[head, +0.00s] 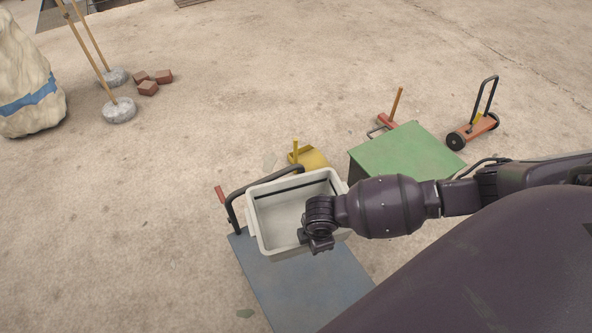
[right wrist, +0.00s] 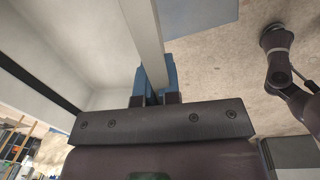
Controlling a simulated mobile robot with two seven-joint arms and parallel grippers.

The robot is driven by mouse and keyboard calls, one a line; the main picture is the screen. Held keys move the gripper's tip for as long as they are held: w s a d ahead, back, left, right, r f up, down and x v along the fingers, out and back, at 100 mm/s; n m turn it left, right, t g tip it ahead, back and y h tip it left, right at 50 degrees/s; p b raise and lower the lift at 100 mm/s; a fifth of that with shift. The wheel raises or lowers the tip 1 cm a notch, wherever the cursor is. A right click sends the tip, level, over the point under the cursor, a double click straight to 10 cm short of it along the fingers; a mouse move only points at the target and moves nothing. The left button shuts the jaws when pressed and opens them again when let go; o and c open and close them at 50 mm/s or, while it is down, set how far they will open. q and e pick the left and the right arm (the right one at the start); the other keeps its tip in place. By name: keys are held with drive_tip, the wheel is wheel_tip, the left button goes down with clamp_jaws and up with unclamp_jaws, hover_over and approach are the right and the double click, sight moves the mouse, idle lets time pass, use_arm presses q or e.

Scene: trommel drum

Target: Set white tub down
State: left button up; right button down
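The white tub (head: 259,229) is an open, empty rectangular bin over the far end of a blue platform cart (head: 290,293). From above I cannot tell whether its base touches the platform. My right gripper (head: 318,243) is at the tub's near right side. In the right wrist view, the blue fingers of my right gripper (right wrist: 154,85) straddle the rim of the white tub (right wrist: 148,35) and are closed on it. The tub's underside is hidden, and my forearm covers part of its right side. My left gripper is not in view.
The cart's dark handle (head: 232,213) rises behind the tub. A green-topped box (head: 405,150) and a yellow object (head: 312,158) stand close behind. Red bricks (head: 148,88) and a pale sack (head: 25,75) lie left. Open floor lies left.

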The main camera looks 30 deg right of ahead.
drive_tip(key=s+f+n+b, duration=0.1)
drive_tip(key=f+b, duration=0.2)
drive_tip(key=f, duration=0.6)
drive_tip(key=s+f+b, duration=0.2)
drive_tip(key=f+b, duration=0.2)
drive_tip(key=f, duration=0.5)
drive_tip(key=s+f+n+b, duration=0.1)
drive_tip(key=f+b, duration=0.2)
drive_tip(key=f, duration=0.6)
drive_tip(key=shift+s+d+f+n+b, duration=0.2)
drive_tip(key=shift+d+f+n+b, duration=0.1)
drive_tip(key=shift+d+b, duration=0.1)
drive_tip(key=shift+w+f, duration=0.1)
drive_tip(key=shift+f, duration=0.15)
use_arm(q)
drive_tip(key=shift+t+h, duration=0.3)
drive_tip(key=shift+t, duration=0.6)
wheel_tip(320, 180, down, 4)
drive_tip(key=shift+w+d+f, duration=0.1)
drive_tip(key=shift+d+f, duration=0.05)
use_arm(e)
drive_tip(key=shift+w, duration=0.15)
drive_tip(key=shift+r, duration=0.1)
